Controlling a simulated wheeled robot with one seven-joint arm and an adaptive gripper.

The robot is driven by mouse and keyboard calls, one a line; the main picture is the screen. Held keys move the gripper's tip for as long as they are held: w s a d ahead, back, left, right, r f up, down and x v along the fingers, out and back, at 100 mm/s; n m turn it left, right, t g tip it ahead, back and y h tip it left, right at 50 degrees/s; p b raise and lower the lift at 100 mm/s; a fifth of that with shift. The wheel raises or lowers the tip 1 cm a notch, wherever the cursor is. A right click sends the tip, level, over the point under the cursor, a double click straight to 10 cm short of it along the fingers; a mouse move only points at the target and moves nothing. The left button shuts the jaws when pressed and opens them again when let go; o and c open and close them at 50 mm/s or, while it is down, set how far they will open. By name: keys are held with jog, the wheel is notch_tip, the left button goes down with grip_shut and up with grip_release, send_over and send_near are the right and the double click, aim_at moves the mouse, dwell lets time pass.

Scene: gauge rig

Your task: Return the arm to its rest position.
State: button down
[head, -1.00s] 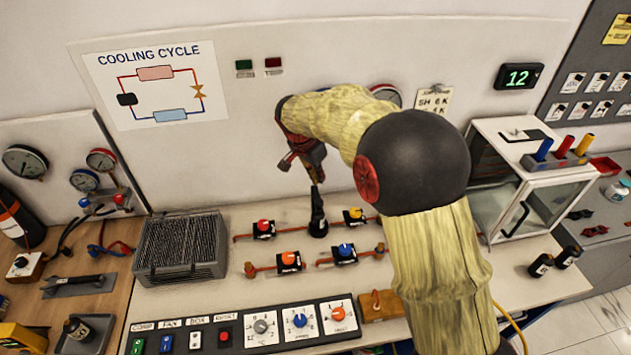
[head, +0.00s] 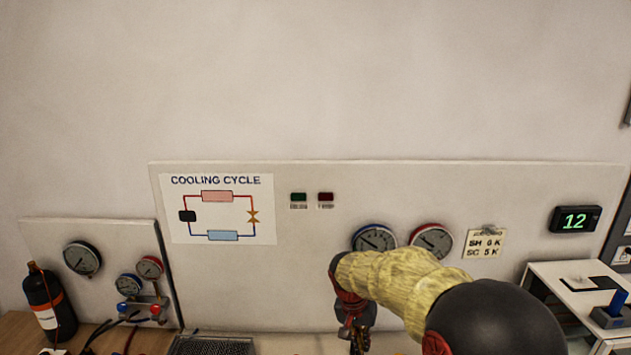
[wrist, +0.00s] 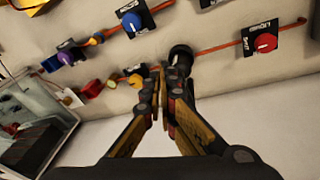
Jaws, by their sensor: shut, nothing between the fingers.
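My arm, in a yellow wrinkled sleeve with a dark round joint, rises at the lower right of the head view. My gripper (head: 356,340) hangs at the bottom edge of that view, below the gauges, with its tips partly cut off. In the wrist view my gripper (wrist: 162,88) has its fingers together with nothing between them. A black upright cylinder (wrist: 180,58) shows just beyond the fingertips; I cannot tell whether they touch. Valves with a red knob (wrist: 265,43), a blue knob (wrist: 131,22) and an orange knob (wrist: 136,80) lie around the gripper.
The back panel carries a cooling cycle poster (head: 222,208), two round gauges (head: 374,238) and a display reading 12 (head: 575,220). A black bottle (head: 48,303) stands at the left. A white glass-fronted box (head: 560,290) stands at the right. The wall above is clear.

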jog(key=s+d+r+n+t+b, duration=0.1)
jog(key=s+r, duration=0.3)
jog(key=s, duration=0.6)
jog(key=s+d+r+n+t+y+b, duration=0.1)
jog(key=s+d+r+t, duration=0.1)
jog(key=s, duration=0.9)
jog(key=s+d+r+n+t+y+b, duration=0.1)
jog(key=s+d+r+n, duration=0.1)
jog(key=s+r, duration=0.4)
jog(key=shift+s+d+r+t+b, duration=0.3)
jog(key=shift+s+d, duration=0.4)
jog(key=shift+s, duration=1.65)
